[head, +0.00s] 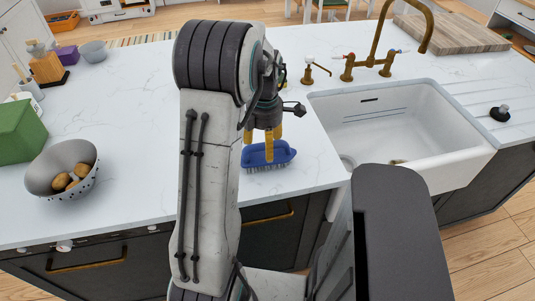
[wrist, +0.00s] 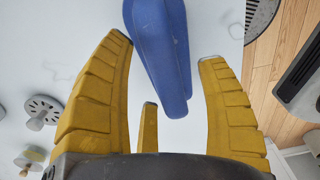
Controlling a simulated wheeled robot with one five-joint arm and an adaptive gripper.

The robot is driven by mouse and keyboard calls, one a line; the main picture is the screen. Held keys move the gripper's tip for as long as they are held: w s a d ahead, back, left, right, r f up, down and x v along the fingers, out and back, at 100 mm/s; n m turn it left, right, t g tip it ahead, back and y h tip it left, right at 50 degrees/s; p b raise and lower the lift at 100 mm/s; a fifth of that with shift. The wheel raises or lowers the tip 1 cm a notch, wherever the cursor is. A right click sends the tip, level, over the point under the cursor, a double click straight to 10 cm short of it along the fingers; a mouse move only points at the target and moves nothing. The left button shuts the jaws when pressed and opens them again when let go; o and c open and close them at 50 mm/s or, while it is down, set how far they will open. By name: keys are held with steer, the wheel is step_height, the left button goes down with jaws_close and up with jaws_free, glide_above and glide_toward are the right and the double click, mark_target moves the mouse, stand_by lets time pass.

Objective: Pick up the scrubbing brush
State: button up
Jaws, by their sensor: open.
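A blue scrubbing brush (head: 280,154) with pale bristles lies on the white marble counter, close to the front edge and left of the sink. In the wrist view the blue brush (wrist: 160,50) runs down from the top edge, between the yellow fingers. My gripper (head: 261,147) is above the brush in the head view, with its fingers pointing down and partly covering it. In the wrist view my gripper (wrist: 165,50) has its yellow fingers spread apart on either side of the brush. I cannot tell whether any finger touches it.
A white sink (head: 400,130) with a brass faucet (head: 385,60) is right of the brush. A colander (head: 62,170) with potatoes and a green box (head: 20,131) stand at the left. A wooden board (head: 452,32) lies at the back right. The counter left of my arm is largely clear.

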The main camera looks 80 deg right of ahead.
steer(key=shift+f, duration=0.2)
jaws_close()
stand_by(0.6)
